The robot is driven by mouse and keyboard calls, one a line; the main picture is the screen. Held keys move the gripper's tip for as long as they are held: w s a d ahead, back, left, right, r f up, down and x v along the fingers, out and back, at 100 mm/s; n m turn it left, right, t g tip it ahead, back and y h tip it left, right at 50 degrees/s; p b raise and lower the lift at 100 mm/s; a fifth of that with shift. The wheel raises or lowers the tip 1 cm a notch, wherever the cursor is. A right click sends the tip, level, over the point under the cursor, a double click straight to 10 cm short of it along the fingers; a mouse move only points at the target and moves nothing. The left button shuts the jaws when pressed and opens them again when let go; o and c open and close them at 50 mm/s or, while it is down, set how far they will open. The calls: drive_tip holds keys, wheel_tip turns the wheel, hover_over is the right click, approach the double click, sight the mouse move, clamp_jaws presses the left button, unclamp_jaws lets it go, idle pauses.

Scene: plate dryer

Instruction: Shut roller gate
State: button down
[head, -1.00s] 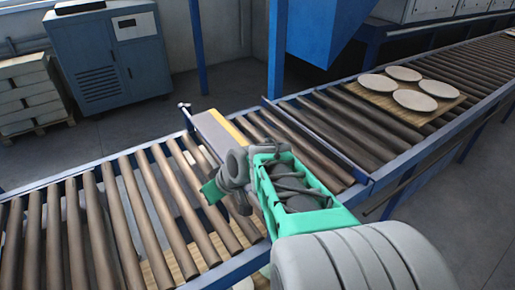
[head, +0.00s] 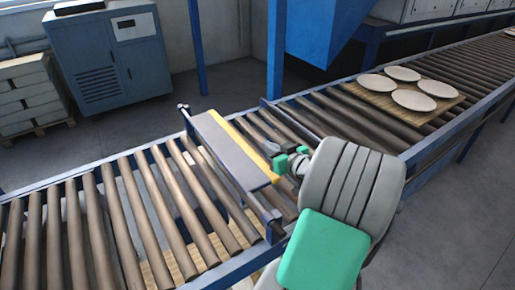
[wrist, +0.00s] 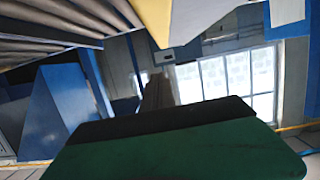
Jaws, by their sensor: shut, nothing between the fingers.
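The roller gate (head: 228,150) is a grey panel with a yellow edge, lying across the line between two roller conveyor sections. In the wrist view its yellow-edged part (wrist: 153,18) shows close at the top. My gripper (head: 290,161) is shut and empty, low over the rollers on the yellow-edged side of the gate. Its tips are close to the yellow edge; I cannot tell if they touch. My forearm hides the rollers to the right of the gate's near end.
The left roller section (head: 110,220) is clear on top, with wooden boards below it. On the right section a wooden board (head: 385,105) carries several round plates. A blue hopper (head: 325,45) and post stand behind. A blue cabinet (head: 115,60) stands at the back left.

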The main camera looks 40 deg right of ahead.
drive_tip(key=p, duration=0.2)
hover_over(257, 153)
drive_tip(key=shift+w+a+f, duration=0.1)
drive_tip(key=shift+f, duration=0.75)
wheel_tip(257, 153, down, 3)
drive_tip(key=shift+f, duration=0.55)
drive_tip(key=shift+s, duration=0.2)
drive_tip(key=shift+f, duration=0.1)
